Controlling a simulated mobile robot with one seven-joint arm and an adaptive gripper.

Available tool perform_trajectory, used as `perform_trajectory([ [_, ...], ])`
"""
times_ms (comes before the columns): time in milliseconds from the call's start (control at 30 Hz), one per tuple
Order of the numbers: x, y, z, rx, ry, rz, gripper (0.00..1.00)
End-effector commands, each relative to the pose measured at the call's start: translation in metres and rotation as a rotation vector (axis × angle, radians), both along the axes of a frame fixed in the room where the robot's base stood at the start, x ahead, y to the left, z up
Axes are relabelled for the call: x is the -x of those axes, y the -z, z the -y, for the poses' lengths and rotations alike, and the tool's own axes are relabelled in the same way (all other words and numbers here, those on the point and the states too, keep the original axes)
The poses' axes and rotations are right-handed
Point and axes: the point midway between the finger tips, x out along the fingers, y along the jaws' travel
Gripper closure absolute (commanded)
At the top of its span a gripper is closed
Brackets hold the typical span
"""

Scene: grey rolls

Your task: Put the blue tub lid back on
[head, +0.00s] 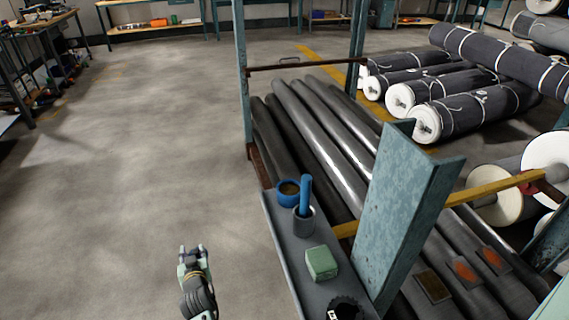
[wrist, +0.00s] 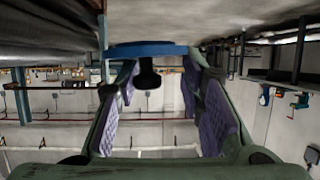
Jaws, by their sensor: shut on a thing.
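The blue tub (head: 288,187) stands open on the narrow grey shelf (head: 283,246), with brownish contents showing inside. My gripper (head: 193,252) is over the floor, to the left of the shelf and apart from the tub. In the wrist view my gripper (wrist: 157,75) is shut on the blue lid (wrist: 148,49), which shows edge-on at the fingertips. A black knob (wrist: 148,76) on the lid points back between the purple-padded fingers. I cannot make out the lid in the head view.
A grey cup with a blue cylinder (head: 305,190) stands right beside the tub. A green block (head: 321,263) and a dark round thing (head: 345,308) are nearer on the shelf. A steel post (head: 405,210) rises on the right. The floor on the left is clear.

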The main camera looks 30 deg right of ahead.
Motion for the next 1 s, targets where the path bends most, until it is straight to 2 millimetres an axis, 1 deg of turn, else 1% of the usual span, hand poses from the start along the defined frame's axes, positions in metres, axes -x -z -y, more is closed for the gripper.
perform_trajectory([
  [33, -0.012, -0.034, 0.013, 0.0, 0.031, 0.011, 0.92],
  [67, -0.017, -0.049, 0.021, -0.001, 0.05, 0.011, 0.92],
  [100, -0.023, -0.071, 0.031, 0.0, 0.073, 0.013, 0.92],
  [167, -0.029, -0.102, 0.048, 0.001, 0.113, 0.012, 0.92],
  [200, -0.032, -0.123, 0.059, 0.002, 0.14, 0.012, 0.92],
  [267, -0.034, -0.155, 0.076, 0.003, 0.183, 0.013, 0.92],
  [300, -0.033, -0.177, 0.087, 0.005, 0.213, 0.014, 0.92],
  [333, -0.033, -0.192, 0.096, 0.006, 0.235, 0.014, 0.92],
  [433, -0.025, -0.245, 0.124, 0.007, 0.314, 0.016, 0.92],
  [467, -0.022, -0.26, 0.133, 0.008, 0.338, 0.016, 0.92],
  [500, -0.015, -0.281, 0.144, 0.007, 0.372, 0.017, 0.92],
  [567, -0.004, -0.311, 0.16, 0.007, 0.422, 0.018, 0.92],
  [600, 0.004, -0.33, 0.171, 0.007, 0.457, 0.018, 0.92],
  [700, 0.028, -0.373, 0.193, 0.004, 0.535, 0.018, 0.92],
  [800, 0.054, -0.407, 0.21, 0.0, 0.604, 0.016, 0.92],
  [900, 0.08, -0.432, 0.223, -0.006, 0.663, 0.016, 0.92],
  [967, 0.095, -0.441, 0.229, -0.011, 0.696, 0.014, 0.92],
  [1000, 0.106, -0.444, 0.233, -0.014, 0.719, 0.014, 0.92],
])
